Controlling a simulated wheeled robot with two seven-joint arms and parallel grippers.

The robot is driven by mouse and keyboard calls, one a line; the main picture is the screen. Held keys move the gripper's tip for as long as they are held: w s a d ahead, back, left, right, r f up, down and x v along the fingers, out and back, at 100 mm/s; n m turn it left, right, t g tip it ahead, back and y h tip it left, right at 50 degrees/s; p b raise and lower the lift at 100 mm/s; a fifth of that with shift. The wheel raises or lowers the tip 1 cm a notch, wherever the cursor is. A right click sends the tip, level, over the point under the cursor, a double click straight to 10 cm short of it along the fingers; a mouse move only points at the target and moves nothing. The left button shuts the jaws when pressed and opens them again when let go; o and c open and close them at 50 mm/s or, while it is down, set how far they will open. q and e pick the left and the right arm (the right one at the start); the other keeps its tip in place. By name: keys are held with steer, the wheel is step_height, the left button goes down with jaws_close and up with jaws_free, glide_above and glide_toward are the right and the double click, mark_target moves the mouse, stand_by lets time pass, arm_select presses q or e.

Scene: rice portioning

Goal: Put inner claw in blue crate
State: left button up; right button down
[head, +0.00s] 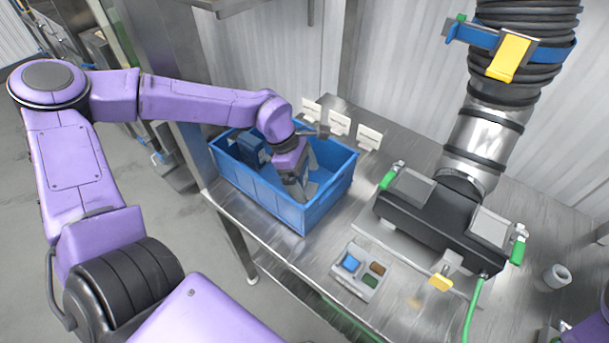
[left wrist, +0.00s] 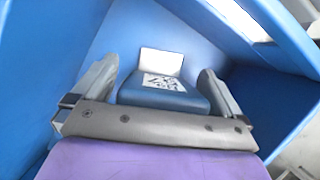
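The blue crate (head: 262,196) stands on the metal table. My left gripper (head: 298,190) reaches down inside it. In the left wrist view the two grey fingers (left wrist: 158,92) are spread apart, with a blue block-like piece (left wrist: 155,100) bearing a white printed label between them. It looks like the inner claw, low inside the crate. A narrow gap seems to show beside its left side. In the head view my gripper and the crate wall mostly hide it. Another blue part (head: 250,150) sits in the crate's back left corner.
A black device with a ribbed hose (head: 445,215) occupies the table to the right. A grey cup (head: 557,276) is at far right.

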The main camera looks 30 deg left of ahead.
arm_select(q)
steer(key=shift+r, duration=0.5)
steer(key=v, duration=1.1)
steer(key=shift+r, duration=0.2)
steer(key=shift+s+a, duration=0.1)
steer(key=shift+a, duration=0.05)
